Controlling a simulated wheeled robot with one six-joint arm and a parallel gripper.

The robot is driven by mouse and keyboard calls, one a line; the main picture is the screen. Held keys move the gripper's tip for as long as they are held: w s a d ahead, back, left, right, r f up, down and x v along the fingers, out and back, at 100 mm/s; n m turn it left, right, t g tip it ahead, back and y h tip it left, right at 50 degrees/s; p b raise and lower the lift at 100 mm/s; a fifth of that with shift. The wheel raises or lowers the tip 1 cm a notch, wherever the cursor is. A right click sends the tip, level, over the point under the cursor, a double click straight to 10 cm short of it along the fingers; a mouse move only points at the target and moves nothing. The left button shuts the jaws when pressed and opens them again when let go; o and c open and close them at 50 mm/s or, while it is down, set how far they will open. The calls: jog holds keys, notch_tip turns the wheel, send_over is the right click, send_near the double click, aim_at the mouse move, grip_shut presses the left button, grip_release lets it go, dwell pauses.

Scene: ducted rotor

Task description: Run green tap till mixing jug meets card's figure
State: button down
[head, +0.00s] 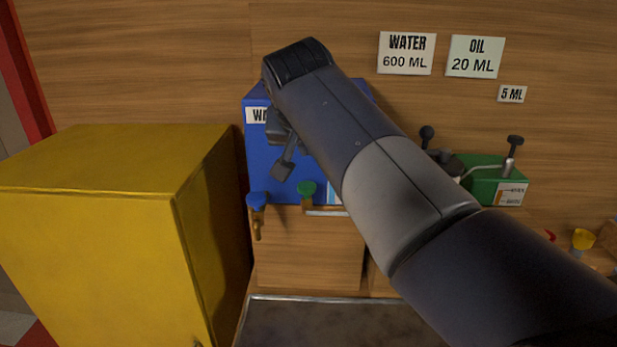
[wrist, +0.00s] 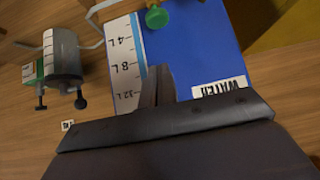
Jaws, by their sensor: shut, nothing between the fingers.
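The green tap (head: 307,190) sits low on the front of the blue water tank (head: 255,150); it also shows in the wrist view (wrist: 156,16). My gripper (head: 283,170) is shut and empty, in front of the tank, above and left of the green tap in the head view. Its closed fingers also show in the wrist view (wrist: 157,85), apart from the tap. The wall cards read "WATER 600 ML" (head: 406,53), "OIL 20 ML" (head: 474,56) and "5 ML" (head: 512,94). I cannot make out the mixing jug; my arm hides part of the scene.
A large yellow box (head: 100,235) fills the left. A green unit (head: 483,187) with black-knobbed levers stands right of my arm. The tank's litre scale (wrist: 123,65) shows in the wrist view. A grey surface (head: 320,322) lies below.

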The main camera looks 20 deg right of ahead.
send_over(309, 183)
jog(key=s, duration=0.3)
notch_tip(309, 183, down, 5)
jog(key=f, duration=0.2)
jog(key=shift+a+f+p, duration=0.4)
jog(key=shift+f, duration=0.75)
